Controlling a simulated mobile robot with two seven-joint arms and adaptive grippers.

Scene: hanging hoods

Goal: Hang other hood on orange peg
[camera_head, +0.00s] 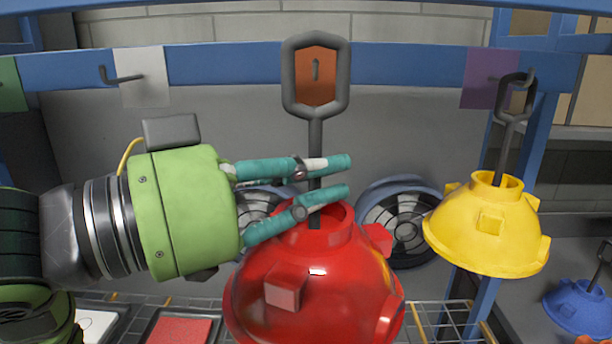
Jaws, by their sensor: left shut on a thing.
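A red hood (315,285) hangs upright in the middle, with a grey stem (315,135) topped by a grey loop (289,75). My left gripper (335,176) comes from the left, its teal fingers closed around the stem just above the hood's neck. The orange plate (304,88) on the blue rail shows through the loop, and its peg (316,69) appears within the opening. I cannot tell whether the loop is in front of the peg or around it. A yellow hood (485,230) hangs at the purple plate (478,78) on the right. My right gripper is out of view.
The blue rail (215,68) crosses the back. A white plate with an empty hook (143,78) is left of the orange one. A blue hood (580,305) is at lower right. A wire rack (450,320) and red panel (180,331) lie below.

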